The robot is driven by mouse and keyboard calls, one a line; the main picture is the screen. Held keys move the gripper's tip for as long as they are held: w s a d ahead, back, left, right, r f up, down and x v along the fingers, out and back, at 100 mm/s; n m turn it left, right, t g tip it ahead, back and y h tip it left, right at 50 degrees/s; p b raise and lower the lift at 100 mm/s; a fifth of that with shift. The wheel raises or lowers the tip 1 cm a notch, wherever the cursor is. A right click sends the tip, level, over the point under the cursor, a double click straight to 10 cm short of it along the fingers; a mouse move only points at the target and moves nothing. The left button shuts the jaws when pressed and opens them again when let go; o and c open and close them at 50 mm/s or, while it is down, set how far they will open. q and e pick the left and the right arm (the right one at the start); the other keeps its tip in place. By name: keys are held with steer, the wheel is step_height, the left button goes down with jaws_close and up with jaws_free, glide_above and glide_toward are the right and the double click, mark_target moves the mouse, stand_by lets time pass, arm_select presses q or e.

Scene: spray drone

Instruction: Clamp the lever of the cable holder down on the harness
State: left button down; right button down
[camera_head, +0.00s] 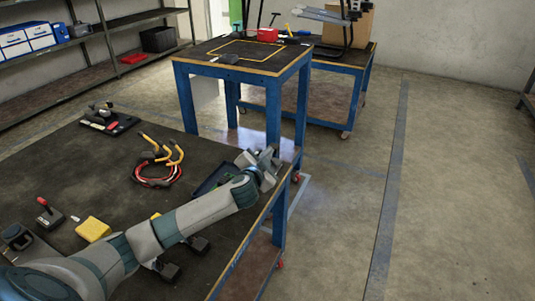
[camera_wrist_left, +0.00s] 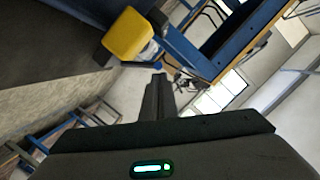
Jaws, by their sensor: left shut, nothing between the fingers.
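The harness (camera_head: 158,170), a loop of red, black and yellow cable, lies on the near table. My left gripper (camera_head: 270,158) is at the table's right edge, to the right of the harness and apart from it. Its fingers are shut and empty in the left wrist view (camera_wrist_left: 158,84). A yellow block-like thing (camera_wrist_left: 128,35) with a blue and dark bar beside it shows ahead of the fingers there. I cannot tell whether it is the cable holder. A red-knobbed lever (camera_head: 44,203) stands at the table's left. My right gripper is out of view.
A yellow box (camera_head: 93,229) lies on the near table, left of my left arm. A dark blue tray (camera_head: 208,180) lies beside the gripper. A second blue-legged table (camera_head: 222,70) stands behind. The floor at right is clear.

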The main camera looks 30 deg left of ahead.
arm_select(q)
steer(key=shift+a, duration=0.1)
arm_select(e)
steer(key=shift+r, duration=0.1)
arm_select(q)
steer(key=shift+a+f+n+p, duration=0.1)
steer(key=shift+a+n+p, duration=0.3)
steer(key=shift+n, duration=0.2)
steer(key=shift+a+n+p, duration=0.15)
steer(key=shift+n+p, duration=0.15)
steer(key=shift+s+a+f+n+h, duration=0.1)
steer(key=shift+a+f+n+h, duration=0.05)
steer(key=shift+a+n+h, duration=0.15)
steer(key=shift+a+f+n+p, duration=0.1)
steer(key=shift+f+n+p, duration=0.15)
steer(key=shift+n+p, duration=0.1)
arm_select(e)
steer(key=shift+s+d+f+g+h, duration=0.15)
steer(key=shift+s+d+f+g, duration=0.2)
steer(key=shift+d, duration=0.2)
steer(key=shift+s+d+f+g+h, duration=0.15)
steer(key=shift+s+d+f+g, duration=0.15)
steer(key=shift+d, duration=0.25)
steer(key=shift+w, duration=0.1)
arm_select(q)
steer(key=shift+r, duration=0.1)
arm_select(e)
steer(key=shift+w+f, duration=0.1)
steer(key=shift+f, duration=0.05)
